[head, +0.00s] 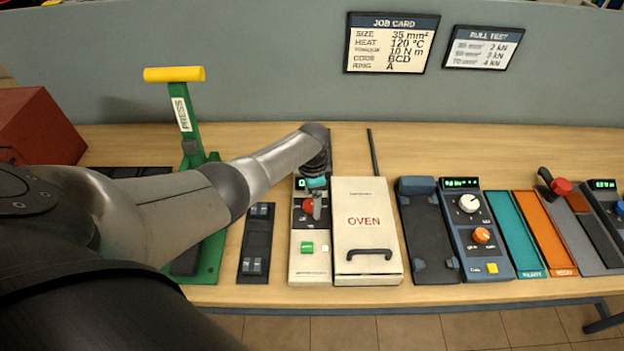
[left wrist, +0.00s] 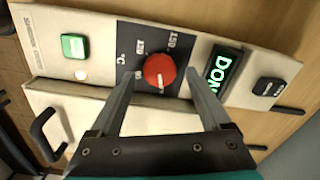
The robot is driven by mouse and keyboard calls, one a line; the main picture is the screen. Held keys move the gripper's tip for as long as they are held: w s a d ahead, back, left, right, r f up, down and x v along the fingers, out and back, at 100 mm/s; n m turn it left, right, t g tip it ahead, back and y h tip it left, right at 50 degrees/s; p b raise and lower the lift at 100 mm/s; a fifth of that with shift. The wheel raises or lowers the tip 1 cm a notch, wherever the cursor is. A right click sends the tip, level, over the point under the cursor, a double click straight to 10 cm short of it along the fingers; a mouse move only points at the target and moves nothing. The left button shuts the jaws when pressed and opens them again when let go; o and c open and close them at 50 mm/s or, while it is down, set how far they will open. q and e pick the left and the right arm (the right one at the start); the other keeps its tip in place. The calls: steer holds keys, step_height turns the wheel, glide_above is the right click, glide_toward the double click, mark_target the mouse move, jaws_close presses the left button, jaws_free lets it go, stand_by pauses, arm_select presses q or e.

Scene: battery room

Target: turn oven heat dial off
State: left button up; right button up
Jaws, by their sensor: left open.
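The red heat dial (left wrist: 159,70) sits on a dark plate on the cream oven control panel (left wrist: 100,50). A pale mark shows on the dial's lower part in the left wrist view. In the head view the dial (head: 308,205) is partly covered by my left gripper (head: 316,205). In the left wrist view the left gripper (left wrist: 158,80) is open, with one fingertip on each side of the dial and a gap visible on both sides. I cannot tell how far its tips are from the panel. My right gripper is not in view.
A lit green display (left wrist: 222,70), a green button (left wrist: 75,46) and a black button (left wrist: 268,87) share the panel. The oven (head: 367,200) with its dark handle (head: 369,252) stands right beside it.

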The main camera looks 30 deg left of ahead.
arm_select(q)
step_height(320, 180, up, 15)
steer(key=p, duration=0.3)
steer(key=shift+f, duration=0.15)
stand_by(0.5)
